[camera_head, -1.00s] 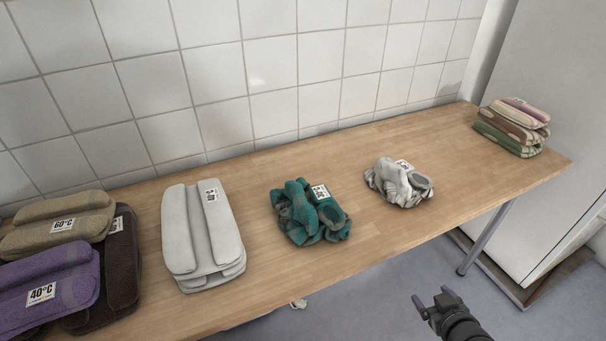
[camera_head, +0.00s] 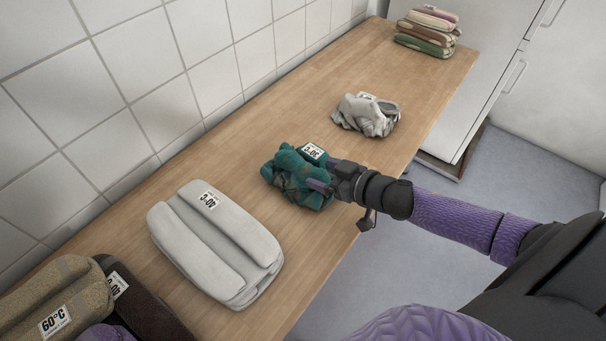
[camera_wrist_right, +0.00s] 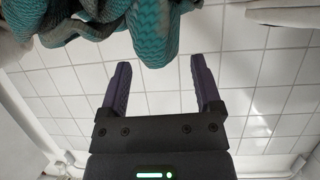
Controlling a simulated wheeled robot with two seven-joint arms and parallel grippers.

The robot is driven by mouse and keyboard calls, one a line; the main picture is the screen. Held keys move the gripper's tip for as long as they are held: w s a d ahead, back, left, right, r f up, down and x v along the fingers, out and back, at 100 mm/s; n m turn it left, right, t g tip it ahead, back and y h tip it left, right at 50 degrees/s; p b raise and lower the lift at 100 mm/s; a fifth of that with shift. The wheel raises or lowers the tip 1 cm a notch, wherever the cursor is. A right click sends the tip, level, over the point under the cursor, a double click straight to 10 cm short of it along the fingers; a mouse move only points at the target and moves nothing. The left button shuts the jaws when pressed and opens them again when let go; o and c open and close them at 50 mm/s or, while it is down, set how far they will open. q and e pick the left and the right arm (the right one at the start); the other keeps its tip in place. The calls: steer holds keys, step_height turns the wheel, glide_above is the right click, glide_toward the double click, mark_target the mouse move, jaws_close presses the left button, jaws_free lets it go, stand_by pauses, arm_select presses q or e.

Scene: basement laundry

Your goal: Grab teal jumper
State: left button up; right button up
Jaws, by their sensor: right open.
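The teal jumper (camera_head: 290,178) lies crumpled on the wooden table, with a white label on top. My right gripper (camera_head: 318,187) reaches in from the right, its fingers at the jumper's near right side. In the right wrist view the jumper (camera_wrist_right: 150,28) fills the upper left. The two purple fingers of my right gripper (camera_wrist_right: 162,85) stand apart there, with only tiled wall seen between most of their length. The jumper's cloth lies at or just beyond the fingertips; I cannot tell whether they touch. My left gripper is not in view.
A folded white stack (camera_head: 215,240) lies left of the jumper on the table (camera_head: 290,100). A crumpled grey-white garment (camera_head: 366,115) lies beyond it. Folded towels (camera_head: 428,32) sit at the far end. Brown, dark and purple folded items (camera_head: 65,295) crowd the lower left. A tiled wall runs behind.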

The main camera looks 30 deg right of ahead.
mark_target(311, 171)
steer(key=x, duration=0.1)
steer(key=b+x, duration=0.1)
steer(key=x, duration=0.1)
steer(key=shift+w+a+f, duration=0.1)
steer(key=shift+a+f, duration=0.05)
steer(key=shift+f, duration=0.25)
steer(key=shift+w+a, duration=0.1)
steer(key=shift+w, duration=0.2)
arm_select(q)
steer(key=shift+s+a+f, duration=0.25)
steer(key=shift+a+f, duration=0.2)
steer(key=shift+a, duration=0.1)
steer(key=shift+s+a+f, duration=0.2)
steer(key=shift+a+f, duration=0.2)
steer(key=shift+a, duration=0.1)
arm_select(e)
steer(key=shift+c, duration=0.7)
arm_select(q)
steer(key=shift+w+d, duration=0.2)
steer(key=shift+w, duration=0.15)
arm_select(e)
jaws_close()
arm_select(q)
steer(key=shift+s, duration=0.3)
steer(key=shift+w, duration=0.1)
